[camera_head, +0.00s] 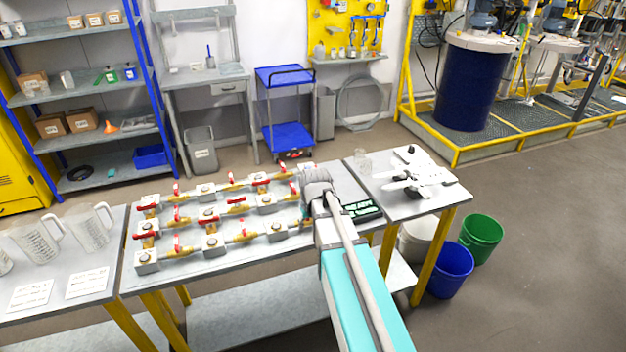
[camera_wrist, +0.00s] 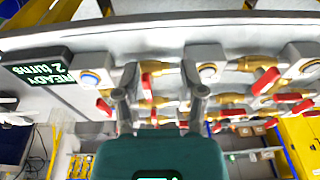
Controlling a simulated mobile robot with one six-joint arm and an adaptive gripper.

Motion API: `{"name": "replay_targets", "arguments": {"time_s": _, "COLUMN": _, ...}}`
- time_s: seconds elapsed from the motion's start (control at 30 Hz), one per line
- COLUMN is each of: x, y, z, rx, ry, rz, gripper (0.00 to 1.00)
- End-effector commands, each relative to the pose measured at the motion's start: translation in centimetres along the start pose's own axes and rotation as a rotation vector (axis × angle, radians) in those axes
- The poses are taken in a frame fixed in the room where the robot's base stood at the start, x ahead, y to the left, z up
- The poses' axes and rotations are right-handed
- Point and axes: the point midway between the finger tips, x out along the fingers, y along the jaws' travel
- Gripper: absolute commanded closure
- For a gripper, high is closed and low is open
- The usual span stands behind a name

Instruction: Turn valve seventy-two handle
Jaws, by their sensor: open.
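Several brass valves with red handles stand in rows between grey blocks on the grey table (camera_head: 205,273). No number is readable on them, so I cannot tell which is valve seventy-two. In the wrist view my gripper (camera_wrist: 160,78) is open, its two grey fingers apart. A red valve handle (camera_wrist: 147,86) on a brass valve shows between the fingers, nearer the left one. I cannot tell whether they touch. In the head view my arm reaches over the right end of the valve rows and hides the fingertips.
A dark display (camera_wrist: 40,70) reads "READY 2 turns"; it lies right of my wrist in the head view (camera_head: 362,210). Measuring jugs (camera_head: 88,228) stand on the left table. A right-hand table holds a white device (camera_head: 415,175). Blue (camera_head: 449,272) and green (camera_head: 482,240) buckets stand on the floor.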

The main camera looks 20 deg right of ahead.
Motion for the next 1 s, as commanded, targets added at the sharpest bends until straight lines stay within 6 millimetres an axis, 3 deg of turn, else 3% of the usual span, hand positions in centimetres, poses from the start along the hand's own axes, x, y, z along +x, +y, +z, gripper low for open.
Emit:
{"name": "replay_targets", "arguments": {"time_s": 0.03, "x": -0.1, "y": -1.3, "z": 2.2, "rx": -0.004, "ry": -0.02, "rz": 0.0, "gripper": 0.47}}
{"name": "replay_targets", "arguments": {"time_s": 0.2, "x": -0.6, "y": -4.8, "z": 7.7, "rx": -0.002, "ry": -0.099, "rz": 0.01, "gripper": 0.47}}
{"name": "replay_targets", "arguments": {"time_s": 0.4, "x": -1.2, "y": -7.2, "z": 12.2, "rx": 0.001, "ry": -0.164, "rz": 0.027, "gripper": 0.47}}
{"name": "replay_targets", "arguments": {"time_s": 0.53, "x": -1.3, "y": -7.6, "z": 13.0, "rx": 0.004, "ry": -0.179, "rz": 0.032, "gripper": 0.47}}
{"name": "replay_targets", "arguments": {"time_s": 1.0, "x": -1.3, "y": -7.6, "z": 12.9, "rx": 0.004, "ry": -0.18, "rz": 0.031, "gripper": 0.47}}
